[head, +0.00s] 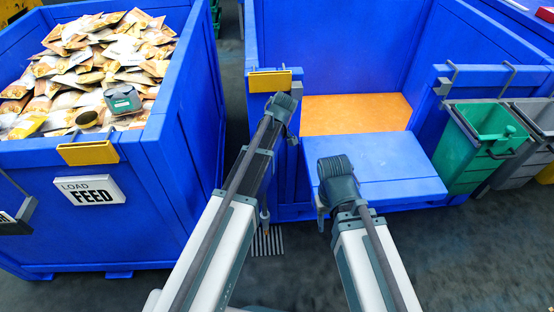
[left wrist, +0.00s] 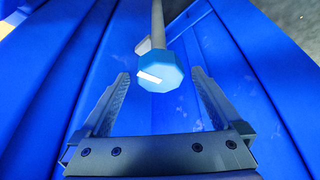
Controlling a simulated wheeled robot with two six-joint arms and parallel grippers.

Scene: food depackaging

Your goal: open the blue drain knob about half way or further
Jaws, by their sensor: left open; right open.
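The blue drain knob (left wrist: 160,72) shows in the left wrist view, a faceted light-blue cap with a white mark on its face. The mark lies slanted, nearer level than upright. A grey rod or pipe runs up behind it. My left gripper (left wrist: 159,76) is open, with one finger on each side of the knob and a visible gap on both sides. I cannot make out the knob in the head view, where my left arm covers part of the crate front. My right gripper (head: 321,214) is mostly hidden beside its arm, low before the blue crate's opening; it appears empty.
A blue feed crate (head: 185,100) full of packets stands left, with a "LOAD FEED" sign (head: 90,190). The blue crate (head: 340,35) ahead has an orange floor (head: 350,113) and a lowered front flap (head: 385,160). Green (head: 470,165) and grey bins hang at right. A floor grate (head: 268,242) lies below.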

